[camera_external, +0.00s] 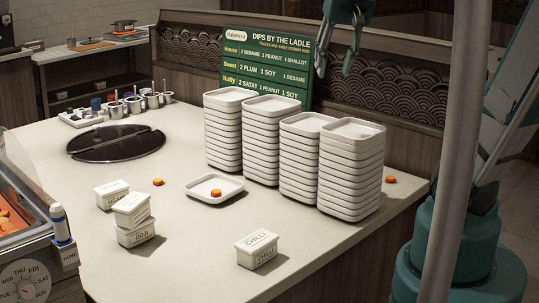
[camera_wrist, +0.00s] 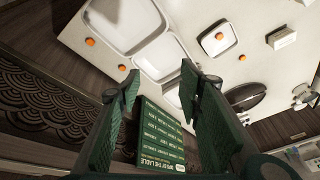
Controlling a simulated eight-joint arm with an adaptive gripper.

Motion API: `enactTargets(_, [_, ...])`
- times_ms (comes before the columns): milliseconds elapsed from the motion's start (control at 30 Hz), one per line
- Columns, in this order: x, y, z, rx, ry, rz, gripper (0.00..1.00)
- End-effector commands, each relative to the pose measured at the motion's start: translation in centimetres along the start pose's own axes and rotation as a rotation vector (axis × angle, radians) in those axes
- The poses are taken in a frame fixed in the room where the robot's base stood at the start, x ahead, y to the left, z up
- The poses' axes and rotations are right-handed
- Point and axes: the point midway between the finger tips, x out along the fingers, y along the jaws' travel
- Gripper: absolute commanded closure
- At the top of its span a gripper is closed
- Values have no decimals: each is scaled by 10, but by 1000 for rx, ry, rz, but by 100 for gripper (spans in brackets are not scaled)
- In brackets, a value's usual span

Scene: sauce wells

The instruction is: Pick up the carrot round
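Small orange carrot rounds lie on the counter. In the external view, one (camera_external: 158,181) is on the bare counter, one (camera_external: 216,193) lies on a single white square tray (camera_external: 230,185), and one (camera_external: 390,179) is right of the tray stacks. The wrist view shows a round on the tray (camera_wrist: 219,36), one beside it (camera_wrist: 242,58), and two near the stacks, one (camera_wrist: 90,42) and another (camera_wrist: 122,68). My gripper (camera_external: 336,68) is open and empty, high above the counter's back edge by the menu board. Its fingers also show in the wrist view (camera_wrist: 165,85).
Tall stacks of white trays (camera_external: 350,165) stand mid-counter before the green menu board (camera_external: 265,62). Labelled white tubs (camera_external: 257,250) sit at the front. A dark round lid (camera_external: 115,143) and metal pots (camera_external: 133,104) are at the left.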

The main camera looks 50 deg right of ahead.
Motion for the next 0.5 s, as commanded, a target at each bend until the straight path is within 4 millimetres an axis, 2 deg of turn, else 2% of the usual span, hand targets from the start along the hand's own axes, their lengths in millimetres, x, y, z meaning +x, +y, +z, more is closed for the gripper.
enactTargets(200, [8, 43, -38, 179, -58, 54, 64])
enactTargets(500, [20, 110, -80, 423, -138, 126, 64])
